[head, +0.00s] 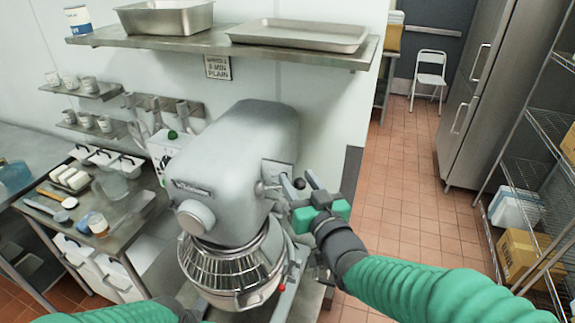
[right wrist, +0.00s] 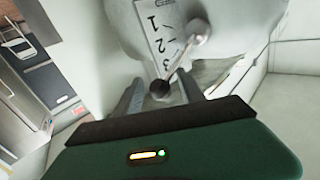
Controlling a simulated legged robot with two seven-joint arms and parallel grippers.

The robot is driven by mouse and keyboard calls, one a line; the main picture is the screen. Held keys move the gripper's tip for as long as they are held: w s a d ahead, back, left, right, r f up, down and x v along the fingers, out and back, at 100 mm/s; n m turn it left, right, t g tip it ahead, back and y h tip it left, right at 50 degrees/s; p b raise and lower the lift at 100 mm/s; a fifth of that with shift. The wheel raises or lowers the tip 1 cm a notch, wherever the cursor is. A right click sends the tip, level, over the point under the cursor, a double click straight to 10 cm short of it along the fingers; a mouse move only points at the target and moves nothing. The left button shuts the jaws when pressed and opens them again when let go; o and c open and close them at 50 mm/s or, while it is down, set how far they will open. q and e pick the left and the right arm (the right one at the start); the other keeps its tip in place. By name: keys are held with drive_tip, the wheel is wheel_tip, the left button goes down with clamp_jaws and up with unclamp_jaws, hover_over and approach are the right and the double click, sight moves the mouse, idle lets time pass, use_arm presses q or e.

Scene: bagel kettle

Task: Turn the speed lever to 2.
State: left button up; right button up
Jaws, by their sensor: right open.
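The speed lever shows in the right wrist view as a metal rod with a black knob (right wrist: 159,89). It slants down-left from a round hub (right wrist: 197,29), across a white number plate (right wrist: 158,30). The plate shows 1 and 2, with a partly covered 3 near the rod. I cannot tell the exact setting. The grey mixer (head: 240,150) carries the lever on its right side. My right gripper (head: 299,181) is open at the lever, with its fingers (right wrist: 160,84) on either side of the knob. I cannot tell whether they touch it. My left gripper is out of view.
A wire bowl guard (head: 232,262) is below the mixer head. A steel shelf (head: 215,42) with pans is above and behind. A table (head: 140,225) with small items stands at the left. Wire racks (head: 535,125) stand at the right, with open tiled floor between.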

drive_tip(key=shift+w+d+f, duration=0.1)
drive_tip(key=shift+w+d, duration=0.15)
drive_tip(key=shift+w, duration=0.05)
drive_tip(key=shift+s+d, duration=0.1)
drive_tip(key=shift+s+r, duration=0.35)
drive_tip(key=shift+s, duration=0.25)
drive_tip(key=shift+c, duration=0.8)
drive_tip(key=shift+s, duration=0.15)
drive_tip(key=shift+c, duration=1.1)
drive_tip(key=shift+a, duration=0.25)
clamp_jaws()
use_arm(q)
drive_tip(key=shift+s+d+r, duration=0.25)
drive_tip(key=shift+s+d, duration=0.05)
use_arm(e)
drive_tip(key=shift+d+f, duration=0.1)
drive_tip(key=shift+f, duration=0.2)
